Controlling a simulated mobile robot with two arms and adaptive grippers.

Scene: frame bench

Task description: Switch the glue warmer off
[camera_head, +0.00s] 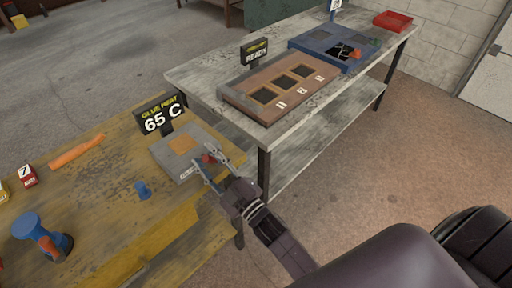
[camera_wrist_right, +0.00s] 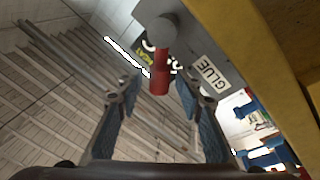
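The glue warmer (camera_head: 170,158) is a grey box with an orange patch on top, near the right end of the yellow bench. Its sign (camera_head: 160,115) reads "GLUE HEAT 65 C". A small red lever (camera_head: 209,158) shows at its right side. In the right wrist view the red lever (camera_wrist_right: 160,72) sticks out from a grey round pivot on the grey box marked "GLUE" (camera_wrist_right: 209,72). My right gripper (camera_head: 206,164) is open, with its fingertips (camera_wrist_right: 161,92) either side of the lever. I cannot tell whether they touch it. My left gripper is not in view.
The yellow bench (camera_head: 110,215) also holds an orange bar (camera_head: 77,151), a small blue piece (camera_head: 143,189), a blue-and-orange object (camera_head: 42,236) and a red box marked 7 (camera_head: 27,175). A grey table (camera_head: 215,78) with a brown tray (camera_head: 240,98) stands close behind the warmer.

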